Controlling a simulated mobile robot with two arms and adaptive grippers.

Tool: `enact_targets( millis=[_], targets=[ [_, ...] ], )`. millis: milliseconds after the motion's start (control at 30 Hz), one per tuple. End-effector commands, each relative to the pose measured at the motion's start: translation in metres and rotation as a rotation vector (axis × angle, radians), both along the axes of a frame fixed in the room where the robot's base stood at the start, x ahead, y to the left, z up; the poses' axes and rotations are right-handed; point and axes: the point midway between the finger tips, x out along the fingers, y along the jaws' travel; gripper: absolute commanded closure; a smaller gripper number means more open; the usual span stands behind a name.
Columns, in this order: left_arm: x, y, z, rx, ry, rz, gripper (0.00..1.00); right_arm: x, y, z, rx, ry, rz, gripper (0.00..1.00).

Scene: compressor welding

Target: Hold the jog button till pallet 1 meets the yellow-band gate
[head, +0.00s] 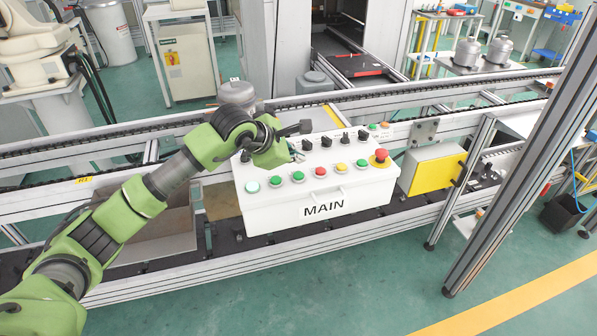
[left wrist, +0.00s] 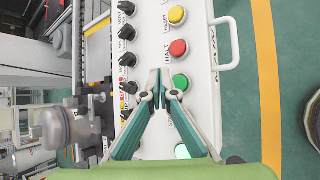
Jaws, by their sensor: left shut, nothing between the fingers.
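The white control box marked MAIN (head: 318,208) carries a row of round buttons and a row of black knobs. My left gripper (head: 297,157) is over its top, at the left half. In the left wrist view the gripper (left wrist: 165,72) is shut and empty, its tips beside a green button (left wrist: 181,82). A red button labelled HALT (left wrist: 178,48) and a yellow one labelled RESET (left wrist: 177,15) lie beyond. A pale green button (head: 252,187) is at the row's left end. I cannot read which button is jog. I cannot pick out pallet 1 or the yellow-band gate. My right gripper is out of view.
A conveyor rail (head: 330,97) runs behind the box. A silver compressor (head: 237,92) stands behind my gripper. A red emergency stop (head: 380,158) is at the box's right end, with a yellow box (head: 435,171) beside it. A metal post (head: 520,160) stands at right.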

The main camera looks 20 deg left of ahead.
Motion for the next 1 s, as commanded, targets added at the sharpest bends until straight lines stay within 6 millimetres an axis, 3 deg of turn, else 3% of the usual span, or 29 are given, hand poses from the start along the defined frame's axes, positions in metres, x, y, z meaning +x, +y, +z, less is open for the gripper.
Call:
enact_targets(
  millis=[267, 1000],
  targets=[
    [0.0, 0.0, 0.027, 0.0, 0.001, -0.001, 1.0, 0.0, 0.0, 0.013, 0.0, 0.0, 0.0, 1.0],
    [0.0, 0.0, 0.026, 0.0, 0.001, -0.001, 1.0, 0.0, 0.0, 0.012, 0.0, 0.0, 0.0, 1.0]
  ],
)
